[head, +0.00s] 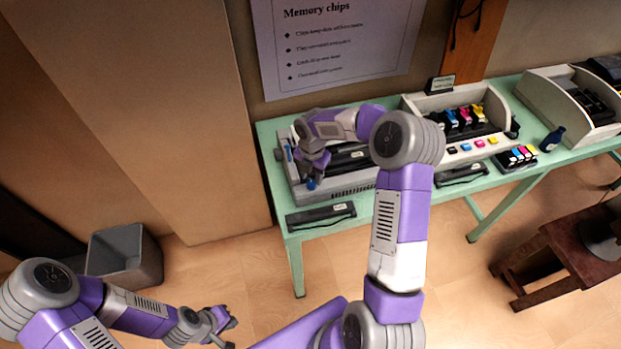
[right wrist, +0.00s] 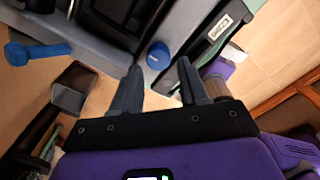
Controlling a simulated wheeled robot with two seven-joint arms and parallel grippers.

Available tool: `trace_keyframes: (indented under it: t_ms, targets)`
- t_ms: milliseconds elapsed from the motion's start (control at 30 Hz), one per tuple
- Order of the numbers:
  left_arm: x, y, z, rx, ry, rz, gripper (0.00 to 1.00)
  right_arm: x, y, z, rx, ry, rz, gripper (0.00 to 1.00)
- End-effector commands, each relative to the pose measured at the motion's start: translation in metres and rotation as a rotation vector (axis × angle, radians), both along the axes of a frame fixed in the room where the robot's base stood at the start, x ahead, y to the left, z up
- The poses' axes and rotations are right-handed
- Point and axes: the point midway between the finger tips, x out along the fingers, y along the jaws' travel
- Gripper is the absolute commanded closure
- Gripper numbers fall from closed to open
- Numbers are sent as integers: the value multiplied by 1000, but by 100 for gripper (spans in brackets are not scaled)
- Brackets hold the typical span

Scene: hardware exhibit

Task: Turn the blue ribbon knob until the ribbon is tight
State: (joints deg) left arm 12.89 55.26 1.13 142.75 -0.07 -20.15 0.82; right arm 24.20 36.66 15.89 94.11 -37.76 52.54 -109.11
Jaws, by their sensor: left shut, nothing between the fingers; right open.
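The printer (head: 352,187) is a grey machine at the left end of the green table. A round blue knob (head: 311,184) sits at its front left; in the right wrist view the knob (right wrist: 158,55) shows just beyond and between my fingertips. My right gripper (head: 313,170) is open over the knob, its fingers (right wrist: 159,72) on either side in the picture; I cannot tell whether they touch it. A blue lever-like part (right wrist: 38,52) is on the printer's left side. The ribbon cannot be made out. My left gripper (head: 225,326) is shut and empty, low above the floor.
A black cartridge-like bar (head: 320,216) lies along the table's front edge, close to the knob. A white holder with colored cartridges (head: 462,122) stands to the right. A grey bin (head: 124,258) is on the floor at left, and a wooden stool (head: 570,250) at right.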

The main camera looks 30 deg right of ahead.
Motion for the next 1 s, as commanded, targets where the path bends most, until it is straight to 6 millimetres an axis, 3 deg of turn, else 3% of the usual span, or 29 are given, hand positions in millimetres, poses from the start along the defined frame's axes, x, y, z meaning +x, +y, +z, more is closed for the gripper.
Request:
trace_keyframes:
  t_ms: [200, 533, 567, 800, 1000]
  targets:
    - [0, 0, -4, 0, -1, 0, 100, 0, 0, -27, 1, 1, 0, 56]
    - [0, 0, -4, 0, -1, 0, 100, 0, 0, -32, 0, 0, -1, 56]
    - [0, 0, -4, 0, -1, 0, 100, 0, 0, -31, 0, 0, -1, 58]
    - [0, 0, -4, 0, -1, 0, 100, 0, 0, -31, 1, -1, -1, 95]
    - [0, 0, -4, 0, -1, 0, 100, 0, 0, -31, 1, -1, -11, 97]
